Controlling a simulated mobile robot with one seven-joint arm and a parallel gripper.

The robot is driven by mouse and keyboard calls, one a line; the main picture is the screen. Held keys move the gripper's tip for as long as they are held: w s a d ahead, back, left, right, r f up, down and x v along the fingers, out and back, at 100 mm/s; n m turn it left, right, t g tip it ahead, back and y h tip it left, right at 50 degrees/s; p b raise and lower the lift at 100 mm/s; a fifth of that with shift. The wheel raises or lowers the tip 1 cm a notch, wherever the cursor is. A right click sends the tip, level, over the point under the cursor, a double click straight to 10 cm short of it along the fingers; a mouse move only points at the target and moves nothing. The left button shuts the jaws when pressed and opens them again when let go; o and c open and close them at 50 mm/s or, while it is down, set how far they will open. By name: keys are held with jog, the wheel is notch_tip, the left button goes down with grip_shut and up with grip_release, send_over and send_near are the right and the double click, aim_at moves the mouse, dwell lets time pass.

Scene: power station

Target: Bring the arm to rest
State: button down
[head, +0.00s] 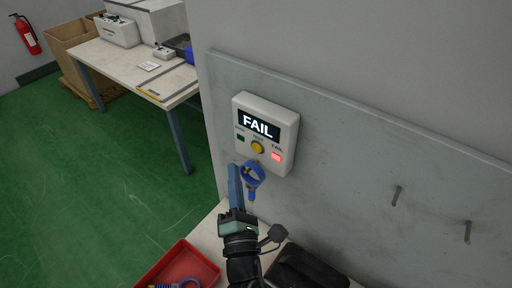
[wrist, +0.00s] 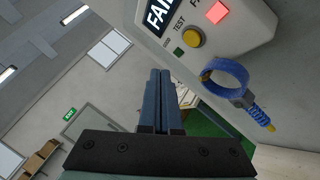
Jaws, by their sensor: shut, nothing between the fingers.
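My gripper (head: 234,178) is shut and empty, raised in front of the wall panel, just below and left of a white tester box. In the wrist view the two blue fingers of my gripper (wrist: 160,75) lie together. The tester box (head: 289,123) shows FAIL on its display, with a lit red lamp (head: 276,156), a dark green lamp (head: 240,138) and a yellow button (head: 257,147). A blue wrist strap (head: 252,180) hangs right below the box, close to the fingers; the wrist view shows it (wrist: 243,87) to their right, apart from them.
A red tray (head: 208,267) with a blue coiled cord and a black object (head: 305,268) lie on the bench below. A white table (head: 125,62) with equipment stands back left. Green floor at left is clear.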

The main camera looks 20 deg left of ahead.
jog(key=w+d+r+m+t+h+b, duration=0.1)
jog(key=d+r+m+t+h, duration=0.2)
jog(key=r+m, duration=0.45)
jog(key=w+d+r+m+t+h, duration=0.15)
jog(key=d+r+m, duration=0.3)
jog(key=r, duration=0.65)
jog(key=d+r+m+t+h+b, duration=0.1)
jog(key=d+r+m+h, duration=0.3)
jog(key=r, duration=0.5)
jog(key=s+d+r+m+t, duration=0.1)
jog(key=s+d+r+m, duration=0.1)
jog(key=s+r+m, duration=0.4)
jog(key=s+d+r+m+t+b, duration=0.1)
jog(key=s+r+m, duration=0.5)
jog(key=r, duration=0.6)
jog(key=shift+s+d+m+t, duration=0.35)
jog(key=shift+d+m+t, duration=0.2)
jog(key=shift+d+m, duration=0.05)
